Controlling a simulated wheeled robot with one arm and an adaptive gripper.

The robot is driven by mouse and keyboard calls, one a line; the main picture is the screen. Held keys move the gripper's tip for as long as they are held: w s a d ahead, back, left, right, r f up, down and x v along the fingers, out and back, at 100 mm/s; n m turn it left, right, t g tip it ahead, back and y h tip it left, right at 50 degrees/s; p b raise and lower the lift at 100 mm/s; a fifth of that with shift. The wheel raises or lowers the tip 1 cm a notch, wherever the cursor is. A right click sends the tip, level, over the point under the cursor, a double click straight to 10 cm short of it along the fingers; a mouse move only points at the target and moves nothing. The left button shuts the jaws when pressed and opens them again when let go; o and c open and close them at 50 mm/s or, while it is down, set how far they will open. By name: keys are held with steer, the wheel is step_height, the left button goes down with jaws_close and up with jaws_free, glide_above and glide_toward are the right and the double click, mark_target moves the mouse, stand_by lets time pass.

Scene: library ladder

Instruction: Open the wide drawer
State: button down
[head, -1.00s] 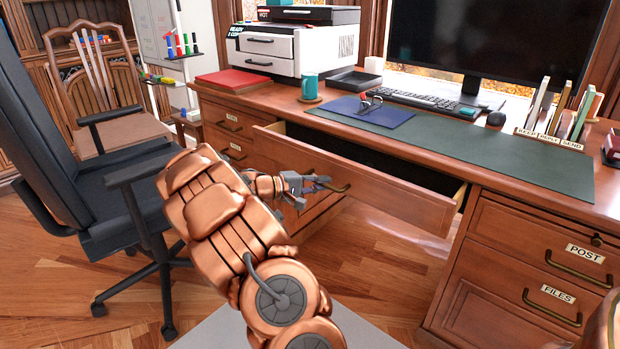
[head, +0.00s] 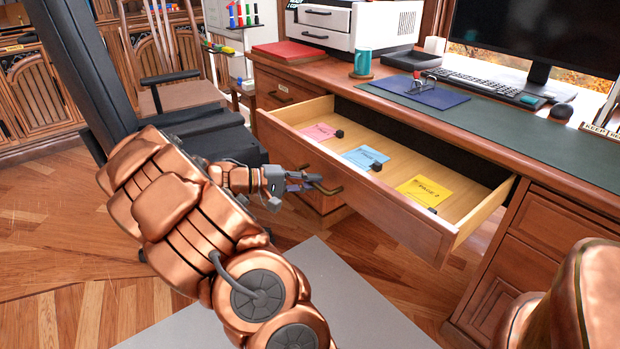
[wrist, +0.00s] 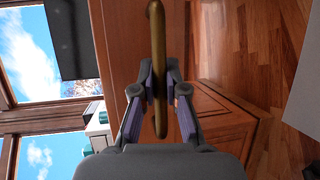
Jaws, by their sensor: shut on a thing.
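The wide drawer (head: 370,205) stands well out from the desk, with its inside showing in the head view. Its brass handle (wrist: 157,70) is a bar on the drawer's front. My gripper (head: 310,184) is at the front of the drawer; the wrist view shows its two fingers (wrist: 159,88) shut around the handle bar. In the drawer lie a pink note (head: 319,131), a blue note (head: 365,157) and a yellow note (head: 422,190), each with a small black object at its edge.
The desk top (head: 450,128) holds a printer, a teal mug (head: 362,62), a blue folder (head: 425,92), a keyboard and a monitor.

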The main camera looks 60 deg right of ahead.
steer(key=shift+w+r, duration=0.15)
steer(key=shift+r, duration=0.1)
steer(key=c, duration=1.6)
jaws_free()
steer(key=o, duration=0.4)
steer(key=shift+f, duration=0.15)
steer(key=v, duration=1.2)
